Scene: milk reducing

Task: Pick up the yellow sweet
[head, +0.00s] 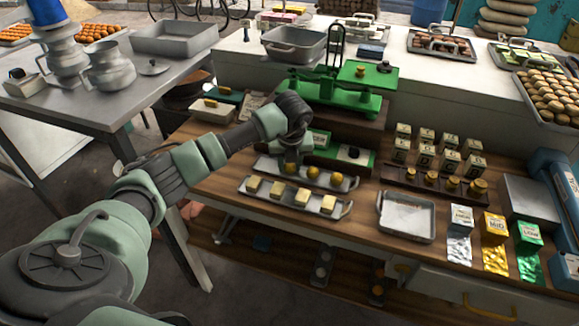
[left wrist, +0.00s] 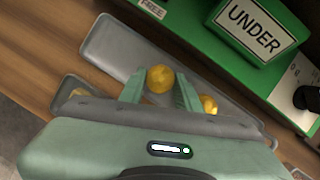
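Round yellow sweets lie in a row on a long grey metal tray (head: 262,164) on the wooden counter. The leftmost yellow sweet (head: 290,168) is partly hidden by my left gripper (head: 291,158); two more, a middle sweet (head: 312,172) and a right sweet (head: 336,179), sit to its right. In the left wrist view my left gripper (left wrist: 161,92) is open, with one yellow sweet (left wrist: 160,78) showing between its green fingers. I cannot tell whether the fingers touch it. Another sweet (left wrist: 208,105) shows just right of the right finger. My right gripper is not in view.
A front tray (head: 290,205) with several pale yellow cubes lies close before the sweets' tray. A green scale (head: 330,95) stands behind, with a green "UNDER" sign (left wrist: 252,28) close to the gripper. An empty tray (head: 406,217) lies to the right, near small cartons (head: 461,219).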

